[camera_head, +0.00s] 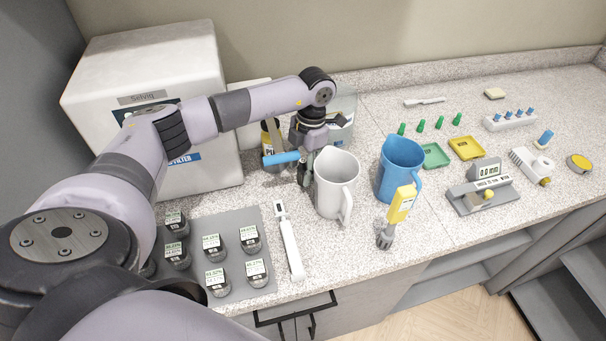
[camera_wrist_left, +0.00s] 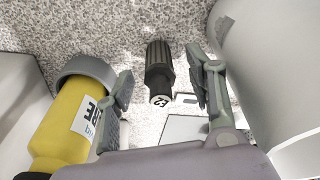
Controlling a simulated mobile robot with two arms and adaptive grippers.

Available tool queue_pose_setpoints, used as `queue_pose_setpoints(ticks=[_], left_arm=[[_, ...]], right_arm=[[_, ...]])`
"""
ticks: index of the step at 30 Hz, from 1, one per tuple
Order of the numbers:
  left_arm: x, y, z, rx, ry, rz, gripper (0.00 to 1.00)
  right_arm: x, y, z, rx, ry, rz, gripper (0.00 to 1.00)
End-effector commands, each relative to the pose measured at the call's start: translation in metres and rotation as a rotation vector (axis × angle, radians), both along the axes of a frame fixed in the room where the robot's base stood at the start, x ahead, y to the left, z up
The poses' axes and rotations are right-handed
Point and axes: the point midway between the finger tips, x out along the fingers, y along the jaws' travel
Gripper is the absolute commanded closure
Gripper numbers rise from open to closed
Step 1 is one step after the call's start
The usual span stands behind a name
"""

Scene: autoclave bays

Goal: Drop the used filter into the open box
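My left gripper (camera_head: 305,172) points down at the counter, just left of the white jug (camera_head: 336,185). In the left wrist view its fingers (camera_wrist_left: 163,85) are open. A dark ribbed cylinder with a white labelled end (camera_wrist_left: 158,75) shows between them, with gaps on both sides. I cannot tell for certain whether it is the used filter; in the head view the gripper hides that spot. A clear-walled box (camera_head: 345,132) stands behind the gripper, partly hidden by the arm; its inside is not clear. My right gripper is not in view.
A yellow bottle (camera_wrist_left: 60,130) stands close beside one finger. A blue jug (camera_head: 398,170) stands right of the white one. A white machine (camera_head: 150,95) fills the back left. Several dark labelled jars (camera_head: 213,278) and a white stick tool (camera_head: 290,245) lie in front.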

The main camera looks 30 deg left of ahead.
Motion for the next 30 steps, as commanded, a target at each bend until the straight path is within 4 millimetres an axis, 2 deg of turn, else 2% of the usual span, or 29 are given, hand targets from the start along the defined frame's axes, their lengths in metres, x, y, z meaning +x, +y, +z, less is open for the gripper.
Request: queue_pose_setpoints(ticks=[2,21,30], left_arm=[[0.0000,0.0001,0.0003,0.000,0.000,0.000,0.56],[-0.0001,0.0002,0.0004,0.000,0.001,0.000,0.99],[0.0001,0.0006,0.0018,0.000,0.000,0.000,1.00]], right_arm=[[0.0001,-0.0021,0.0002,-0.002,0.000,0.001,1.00],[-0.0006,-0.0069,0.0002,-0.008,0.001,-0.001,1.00],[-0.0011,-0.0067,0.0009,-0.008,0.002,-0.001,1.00]])
